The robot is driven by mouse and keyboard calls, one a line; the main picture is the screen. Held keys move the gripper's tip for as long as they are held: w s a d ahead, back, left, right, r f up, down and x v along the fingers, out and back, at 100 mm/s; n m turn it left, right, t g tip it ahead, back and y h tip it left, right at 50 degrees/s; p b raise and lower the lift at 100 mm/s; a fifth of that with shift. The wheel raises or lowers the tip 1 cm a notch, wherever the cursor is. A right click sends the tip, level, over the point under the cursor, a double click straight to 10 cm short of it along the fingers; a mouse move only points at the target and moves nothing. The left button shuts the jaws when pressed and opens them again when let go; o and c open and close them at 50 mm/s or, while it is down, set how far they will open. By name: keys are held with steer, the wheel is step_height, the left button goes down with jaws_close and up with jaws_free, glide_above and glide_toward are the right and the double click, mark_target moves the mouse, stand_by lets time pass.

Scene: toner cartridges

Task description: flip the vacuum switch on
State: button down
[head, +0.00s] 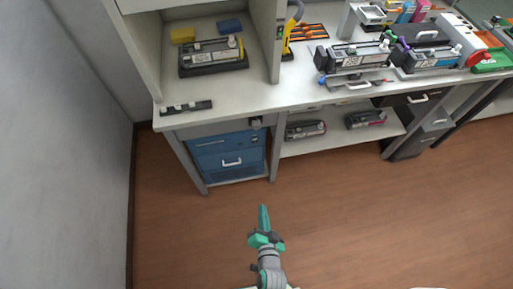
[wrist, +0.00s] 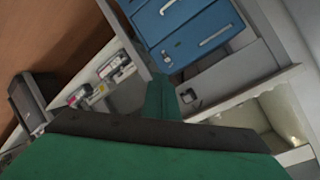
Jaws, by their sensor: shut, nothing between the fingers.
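A small dark switch-like box (head: 256,122), which looks like the vacuum switch, is on the grey panel under the bench's front edge, above the right side of the blue drawer unit (head: 226,153). In the wrist view it shows as a small dark square (wrist: 188,96) on the grey panel, just right of the fingers; its on or off position is too small to read. My gripper (head: 263,211), with green fingers, is shut and empty in front of the bench, apart from the switch. In the wrist view its fingers (wrist: 163,97) point toward the bench front.
The white bench top (head: 225,112) carries a dark tray with a cartridge (head: 213,57), a small dark strip (head: 186,108) and several printers and tools at right. Cartridges (head: 305,130) lie on the lower shelf. A grey wall stands left. The wooden floor (head: 340,205) before the bench is clear.

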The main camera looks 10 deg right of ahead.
steer(key=w+d+f+m, duration=0.2)
steer(key=w+m, duration=0.2)
steer(key=w, duration=0.6)
steer(key=w+d+f+m+y, duration=0.1)
steer(key=w+d+f+m, duration=0.1)
steer(key=w, duration=0.8)
steer(key=shift+f+m, duration=0.8)
steer(key=shift+m, duration=0.3)
steer(key=shift+w, duration=0.15)
glide_toward(255, 140)
steer(key=w+f, duration=0.4)
steer(key=shift+w+f, duration=0.25)
steer(key=shift+w, duration=0.4)
